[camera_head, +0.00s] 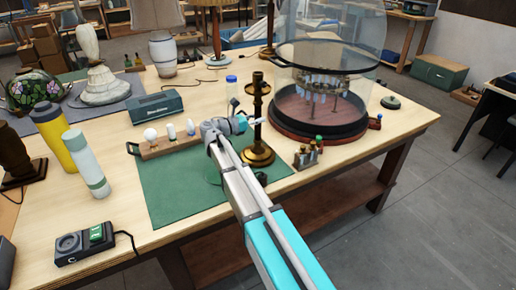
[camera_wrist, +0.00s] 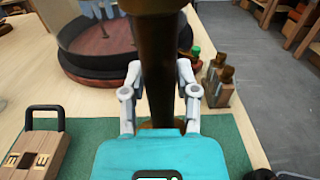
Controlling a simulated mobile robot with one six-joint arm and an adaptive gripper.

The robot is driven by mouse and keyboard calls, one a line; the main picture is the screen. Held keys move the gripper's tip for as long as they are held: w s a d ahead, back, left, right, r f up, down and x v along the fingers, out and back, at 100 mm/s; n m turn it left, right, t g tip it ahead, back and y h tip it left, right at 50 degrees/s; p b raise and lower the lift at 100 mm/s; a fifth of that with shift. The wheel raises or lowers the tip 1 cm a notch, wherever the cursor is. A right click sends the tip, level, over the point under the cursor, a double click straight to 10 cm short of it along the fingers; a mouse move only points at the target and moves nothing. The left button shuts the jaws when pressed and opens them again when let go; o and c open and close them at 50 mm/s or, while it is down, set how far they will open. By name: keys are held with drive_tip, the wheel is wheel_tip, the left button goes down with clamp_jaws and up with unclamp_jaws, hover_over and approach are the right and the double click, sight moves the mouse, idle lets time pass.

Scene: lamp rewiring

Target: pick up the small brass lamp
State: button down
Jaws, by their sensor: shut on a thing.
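The small brass lamp (camera_head: 257,154) is a dark brass column with a round foot. It stands upright at the back right of the green mat (camera_head: 170,205), with its foot appearing to rest there. My gripper (camera_head: 250,122) has come to its stem from the left in the head view and is shut on it. In the wrist view, the lamp's dark stem (camera_wrist: 158,70) stands between the two grey fingers of my gripper (camera_wrist: 160,88). The fingers and the teal palm hide part of the stem and foot in that view.
A glass dome on a dark round base (camera_head: 330,125) stands close behind the lamp. A small block with metal fittings (camera_head: 306,156) is to its right. A wooden bulb rack (camera_head: 170,142) is to the left. The mat's front left is clear.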

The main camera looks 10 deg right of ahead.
sight(258, 110)
drive_tip(key=shift+r+p, duration=0.25)
drive_tip(key=shift+p, duration=0.05)
wheel_tip(258, 110, up, 3)
drive_tip(key=p, duration=0.2)
drive_tip(key=shift+f+p, duration=0.15)
drive_tip(key=shift+p, duration=0.2)
drive_tip(key=s+a+r+p, duration=0.3)
drive_tip(key=s+r+p, duration=0.6)
drive_tip(key=s, duration=0.4)
drive_tip(key=shift+s+a+r+p, duration=0.15)
drive_tip(key=shift+s+r+p, duration=0.15)
drive_tip(key=shift+r+p, duration=0.15)
idle(0.5)
